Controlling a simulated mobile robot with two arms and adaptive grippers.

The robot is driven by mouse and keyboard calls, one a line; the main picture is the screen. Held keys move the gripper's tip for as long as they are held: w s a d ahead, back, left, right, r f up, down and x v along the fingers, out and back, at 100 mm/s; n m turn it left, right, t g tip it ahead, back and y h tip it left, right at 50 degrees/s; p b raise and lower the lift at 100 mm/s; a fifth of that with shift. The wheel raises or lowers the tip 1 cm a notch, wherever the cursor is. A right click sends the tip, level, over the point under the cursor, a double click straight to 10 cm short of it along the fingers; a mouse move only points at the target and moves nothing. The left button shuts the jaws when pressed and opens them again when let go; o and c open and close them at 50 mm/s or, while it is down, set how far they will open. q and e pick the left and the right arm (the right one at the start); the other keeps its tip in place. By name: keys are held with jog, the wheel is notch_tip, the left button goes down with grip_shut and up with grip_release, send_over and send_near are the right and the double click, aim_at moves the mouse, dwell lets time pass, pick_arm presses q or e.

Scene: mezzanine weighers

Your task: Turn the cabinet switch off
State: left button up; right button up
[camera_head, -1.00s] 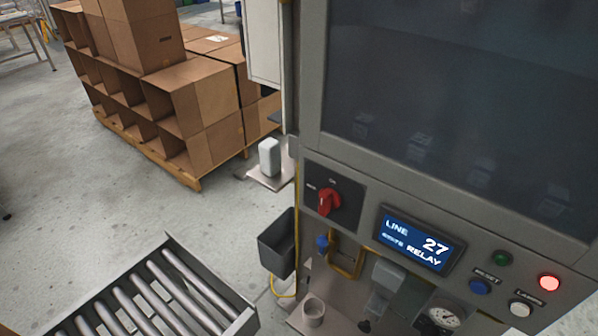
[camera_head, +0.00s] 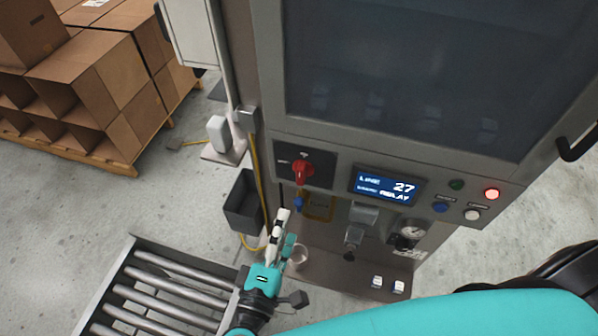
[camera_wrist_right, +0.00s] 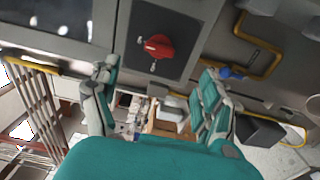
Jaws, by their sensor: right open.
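The cabinet switch is a red rotary knob (camera_head: 302,171) on a dark square plate (camera_head: 322,180) at the left of the grey cabinet's control panel. In the right wrist view the red knob (camera_wrist_right: 158,47) shows at the top centre, beyond the fingers. My right gripper (camera_head: 284,228) is below the knob in the head view, apart from it. In the right wrist view the right gripper (camera_wrist_right: 155,95) has its two teal and grey fingers spread wide with nothing between them. The small lettering round the knob is too blurred to read. My left gripper is not in view.
A blue display (camera_head: 388,187) and several buttons, one lit red (camera_head: 491,194), sit right of the knob. Cardboard boxes (camera_head: 95,85) stand at the upper left.

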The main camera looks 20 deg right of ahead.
aim_at(300, 180)
jog(key=p+x, duration=0.4)
jog(key=x, duration=0.7)
jog(key=shift+w+d+r, duration=0.1)
jog(key=shift+w, duration=0.2)
jog(key=shift+w+d+p, duration=0.25)
jog(key=shift+w+p, duration=0.05)
jog(key=shift+w, duration=0.15)
jog(key=c, duration=1.2)
